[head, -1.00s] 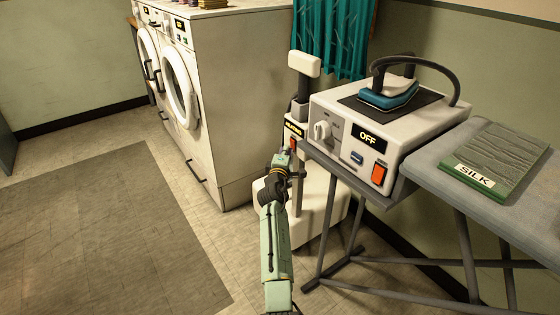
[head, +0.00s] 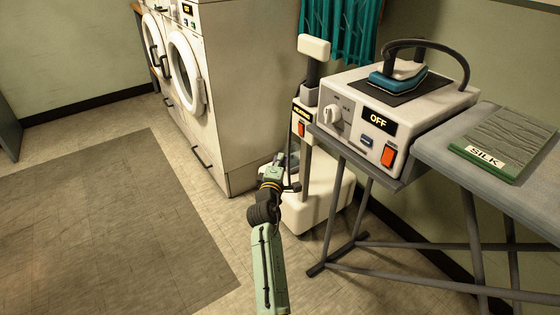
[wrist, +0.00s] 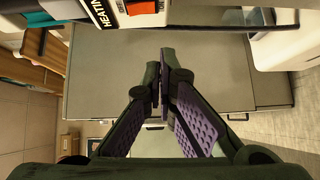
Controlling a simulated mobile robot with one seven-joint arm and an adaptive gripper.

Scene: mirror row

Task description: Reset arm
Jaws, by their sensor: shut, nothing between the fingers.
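My green arm (head: 268,268) reaches up from the bottom middle of the head view. My gripper (wrist: 163,85) shows in the wrist view with its two fingertips together and nothing between them. In the head view the gripper end is small and lies in front of the white steamer base (head: 318,196). The steamer post carries a "HEATING" label and a red switch (head: 301,129), which also shows at the top of the wrist view (wrist: 143,7). The gripper is apart from the switch.
The iron station (head: 400,112) reads "OFF" and holds a blue iron (head: 398,80). An ironing board (head: 450,150) with a green SILK cloth (head: 505,142) stands at right. White washers (head: 235,95) stand behind at left. Floor with a grey mat (head: 110,225) is clear at left.

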